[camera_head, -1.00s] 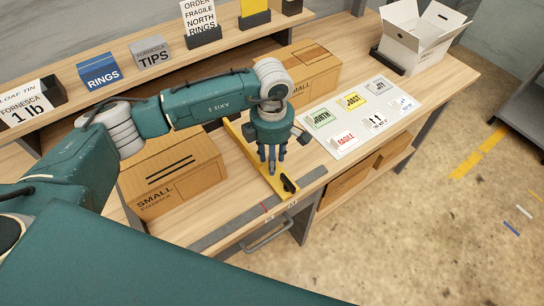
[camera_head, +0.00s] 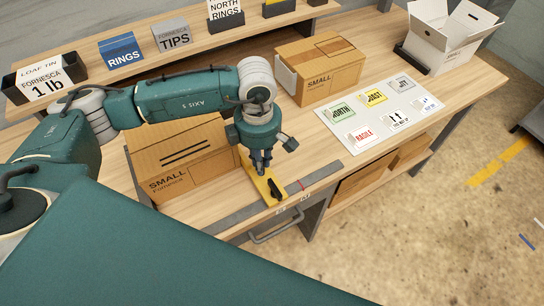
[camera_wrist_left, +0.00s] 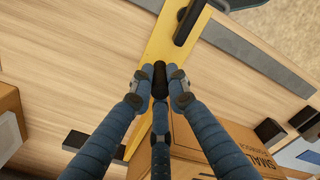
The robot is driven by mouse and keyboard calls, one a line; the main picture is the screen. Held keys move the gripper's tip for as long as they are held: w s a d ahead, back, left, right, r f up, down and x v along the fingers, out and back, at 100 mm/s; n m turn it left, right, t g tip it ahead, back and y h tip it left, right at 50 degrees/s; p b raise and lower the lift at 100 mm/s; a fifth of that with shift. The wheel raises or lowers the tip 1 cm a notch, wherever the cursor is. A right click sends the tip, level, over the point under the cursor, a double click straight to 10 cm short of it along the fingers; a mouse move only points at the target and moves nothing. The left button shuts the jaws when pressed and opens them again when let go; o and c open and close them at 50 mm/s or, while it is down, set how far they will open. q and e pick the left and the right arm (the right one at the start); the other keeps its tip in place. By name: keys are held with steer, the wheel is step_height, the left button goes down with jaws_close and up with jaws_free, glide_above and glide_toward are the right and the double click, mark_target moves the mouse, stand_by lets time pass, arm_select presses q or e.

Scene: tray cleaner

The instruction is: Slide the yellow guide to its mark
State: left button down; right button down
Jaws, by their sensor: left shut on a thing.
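The yellow guide (camera_head: 250,178) is a flat bar lying across the bench, with a black clamp (camera_head: 274,188) at its front end by the grey ruler strip (camera_head: 323,175). In the wrist view the guide (camera_wrist_left: 176,38) runs under the fingers. My left gripper (camera_head: 262,170) points down at the guide. In the wrist view its fingers (camera_wrist_left: 160,80) are shut on the guide's black knob (camera_wrist_left: 160,72). A red line (camera_head: 302,187) on the strip lies to the right of the guide. Part of the guide is hidden by the gripper. The right gripper is not in view.
A small cardboard box (camera_head: 180,165) stands close on the guide's left; I cannot tell whether they touch. Another box (camera_head: 322,75) stands behind to the right. A label sheet (camera_head: 350,144) lies at right. Bare bench lies between guide and sheet.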

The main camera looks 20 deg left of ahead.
arm_select(q)
steer(key=shift+w+r, duration=0.1)
steer(key=c, duration=1.7)
jaws_free()
step_height(320, 180, up, 12)
